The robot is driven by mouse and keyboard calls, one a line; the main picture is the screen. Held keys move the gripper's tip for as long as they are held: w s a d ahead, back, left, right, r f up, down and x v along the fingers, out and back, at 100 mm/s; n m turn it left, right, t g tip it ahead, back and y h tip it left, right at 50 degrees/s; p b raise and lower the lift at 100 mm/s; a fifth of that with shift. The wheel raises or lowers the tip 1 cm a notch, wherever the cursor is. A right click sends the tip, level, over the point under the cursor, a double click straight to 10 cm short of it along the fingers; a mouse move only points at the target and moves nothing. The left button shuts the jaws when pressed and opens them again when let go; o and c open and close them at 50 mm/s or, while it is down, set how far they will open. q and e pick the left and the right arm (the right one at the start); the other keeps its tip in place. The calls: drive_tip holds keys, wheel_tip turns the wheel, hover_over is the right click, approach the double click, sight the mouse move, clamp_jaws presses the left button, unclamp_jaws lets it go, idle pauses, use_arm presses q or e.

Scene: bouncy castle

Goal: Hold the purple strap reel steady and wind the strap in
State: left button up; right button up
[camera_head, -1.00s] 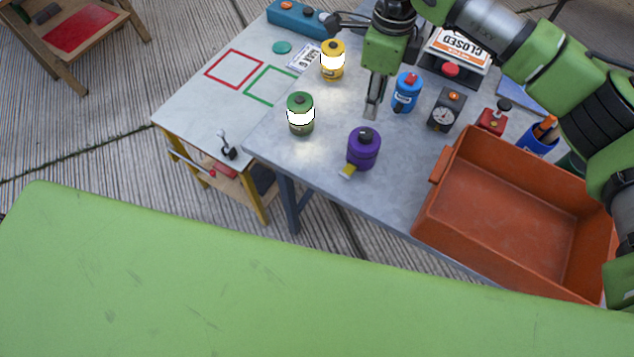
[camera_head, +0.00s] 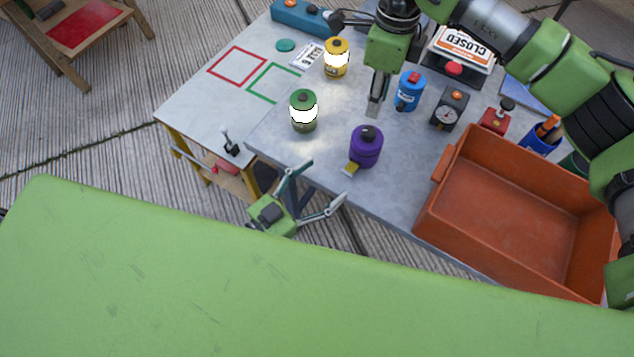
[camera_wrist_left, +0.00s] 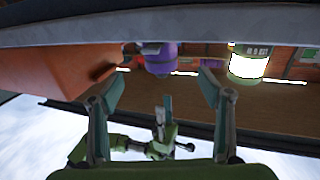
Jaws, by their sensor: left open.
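The purple strap reel (camera_head: 366,147) stands upright on the grey table near its front edge, with a dark knob on top and a yellow strap end (camera_head: 350,169) sticking out at its lower left. It also shows in the left wrist view (camera_wrist_left: 160,62), between and beyond the open fingers. My left gripper (camera_head: 322,184) is open and empty, just off the table's front edge, to the lower left of the reel and apart from it. My right gripper (camera_head: 376,104) points down above the table behind the reel, not touching it. Its fingers look close together, seen nearly edge-on.
A blue canister (camera_head: 409,104) and a dial gauge (camera_head: 448,118) stand behind right. An orange crate (camera_head: 440,200) occupies the right front. Table around the purple reel is bare.

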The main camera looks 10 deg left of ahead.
sight(354, 155)
use_arm(q)
drive_tip(key=x, duration=1.3)
drive_tip(key=shift+c, duration=0.3)
drive_tip(key=c, duration=1.3)
drive_tip(key=shift+c, duration=1.1)
use_arm(e)
drive_tip(key=shift+o, duration=1.6)
wheel_tip(354, 155, down, 10)
drive_tip(key=n, duration=1.2)
drive_tip(key=shift+r, duration=0.1)
